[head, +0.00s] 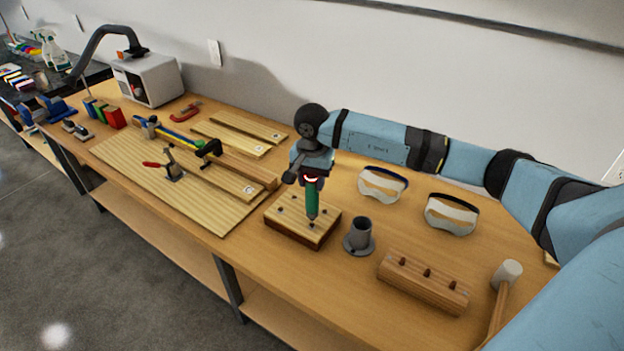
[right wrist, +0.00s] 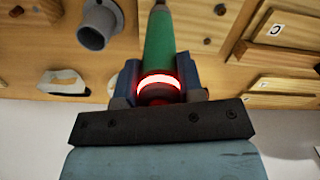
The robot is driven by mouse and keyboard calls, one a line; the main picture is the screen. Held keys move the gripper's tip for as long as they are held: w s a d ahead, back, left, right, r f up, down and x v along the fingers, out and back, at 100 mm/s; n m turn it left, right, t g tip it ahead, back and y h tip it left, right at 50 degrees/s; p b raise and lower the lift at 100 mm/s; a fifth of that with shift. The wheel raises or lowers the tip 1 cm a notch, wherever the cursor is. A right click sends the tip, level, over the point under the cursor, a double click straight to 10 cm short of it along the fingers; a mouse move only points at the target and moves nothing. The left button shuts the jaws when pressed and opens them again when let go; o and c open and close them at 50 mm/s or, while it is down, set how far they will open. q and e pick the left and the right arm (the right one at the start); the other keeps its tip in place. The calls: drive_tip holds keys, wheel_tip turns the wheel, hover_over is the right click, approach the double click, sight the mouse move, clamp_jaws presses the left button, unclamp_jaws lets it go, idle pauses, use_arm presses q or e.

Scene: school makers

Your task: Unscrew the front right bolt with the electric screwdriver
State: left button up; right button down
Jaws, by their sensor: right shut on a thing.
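My right gripper (head: 312,170) is shut on the green electric screwdriver (head: 312,197), which has a lit red ring near the jaws. The screwdriver points down, upright, over the front right part of a wooden block (head: 287,230) with dark bolts. Its tip is at or just above the front right bolt (head: 312,225); I cannot tell if they touch. Another bolt (head: 281,211) shows at the block's left. In the right wrist view the screwdriver (right wrist: 158,45) sits between the jaws (right wrist: 159,88) and its tip is cut off by the top edge. My left gripper is not in view.
A grey cup-like holder (head: 359,236) stands just right of the block. Two pairs of goggles (head: 383,186), a wooden peg rack (head: 425,281) and a mallet (head: 507,274) lie further right. A wide board (head: 160,185) with clamps is at left.

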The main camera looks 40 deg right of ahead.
drive_tip(key=shift+w, duration=0.1)
idle(0.7)
drive_tip(key=shift+r, duration=0.15)
drive_tip(key=shift+r+p, duration=0.95)
drive_tip(key=shift+r, duration=2)
